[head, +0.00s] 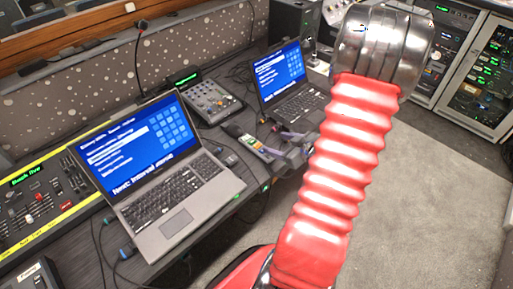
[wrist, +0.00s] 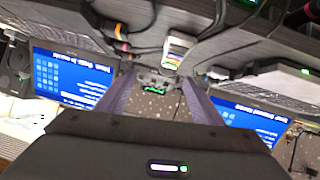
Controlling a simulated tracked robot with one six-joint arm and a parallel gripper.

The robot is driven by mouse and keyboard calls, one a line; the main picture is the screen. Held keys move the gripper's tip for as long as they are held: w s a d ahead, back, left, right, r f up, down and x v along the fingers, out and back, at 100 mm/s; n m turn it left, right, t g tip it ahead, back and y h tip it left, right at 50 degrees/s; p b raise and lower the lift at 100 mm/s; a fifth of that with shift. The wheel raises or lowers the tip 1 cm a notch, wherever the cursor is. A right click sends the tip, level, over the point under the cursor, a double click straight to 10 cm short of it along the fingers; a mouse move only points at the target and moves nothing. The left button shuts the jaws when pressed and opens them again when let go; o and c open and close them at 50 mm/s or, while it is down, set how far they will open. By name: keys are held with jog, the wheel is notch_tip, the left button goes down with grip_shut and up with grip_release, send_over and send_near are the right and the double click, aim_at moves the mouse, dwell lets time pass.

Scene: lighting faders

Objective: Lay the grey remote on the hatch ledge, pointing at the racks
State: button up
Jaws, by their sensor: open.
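A pale grey remote with coloured buttons (head: 257,146) lies on the dark desk between the two laptops. It shows in the wrist view (wrist: 177,50), beyond the fingertips and a little right of centre. My gripper (head: 276,143) is just right of the remote at the desk edge. In the wrist view my gripper (wrist: 157,82) has its two purple-grey fingers apart, with nothing held between them. The wooden ledge (head: 75,39) of what looks like the hatch runs along the top of the dotted wall at upper left. The racks (head: 480,75) stand at the right.
An open laptop (head: 170,205) stands left of the remote, another (head: 290,90) behind it. A small mixer (head: 208,98) and a fader desk (head: 45,200) are also on the desk. A thin microphone (head: 140,45) rises before the ledge. Cables lie around. Grey carpet (head: 425,190) is clear at right.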

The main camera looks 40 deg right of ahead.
aim_at(259, 146)
jog(key=shift+s+a+f+t+y, duration=0.25)
jog(key=shift+s+f, duration=0.2)
jog(key=shift+s, duration=0.15)
jog(key=shift+s+a+f+t+y, duration=0.15)
jog(key=shift+s+f+t+y, duration=0.1)
jog(key=shift+s+f, duration=0.25)
jog(key=shift+s+a+t, duration=0.3)
jog(key=shift+s, duration=0.25)
jog(key=shift+x, duration=4.35)
jog(key=shift+a, duration=0.1)
jog(key=shift+x, duration=2.6)
jog(key=shift+s+f, duration=0.1)
jog(key=shift+f, duration=0.05)
